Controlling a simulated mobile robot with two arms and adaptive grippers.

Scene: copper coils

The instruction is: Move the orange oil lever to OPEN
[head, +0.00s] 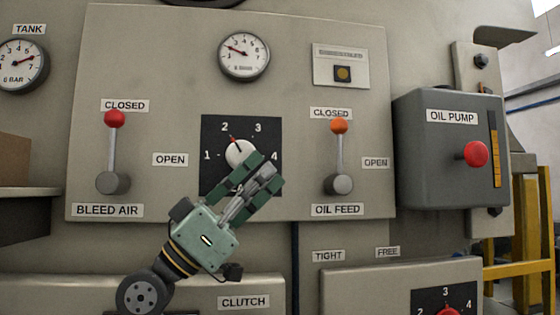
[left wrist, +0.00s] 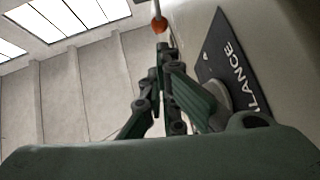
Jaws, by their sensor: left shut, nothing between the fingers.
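The oil feed lever has an orange ball (head: 339,126) on a grey rod that stands upright from its pivot (head: 338,184), under the CLOSED label (head: 331,113). The OPEN label (head: 375,163) is to the right of the rod. My left gripper (head: 269,171) is shut and empty, in front of the dial plate and left of the lever, pointing up and to the right. In the left wrist view the orange ball (left wrist: 159,25) shows beyond the fingertips, apart from them. My right gripper is in neither view.
The dial (head: 240,152) with a white knob is partly behind my left gripper. The red-knobbed bleed air lever (head: 114,118) is at left. The grey oil pump box (head: 440,185) juts out at right. The panel between the dial plate and oil lever is clear.

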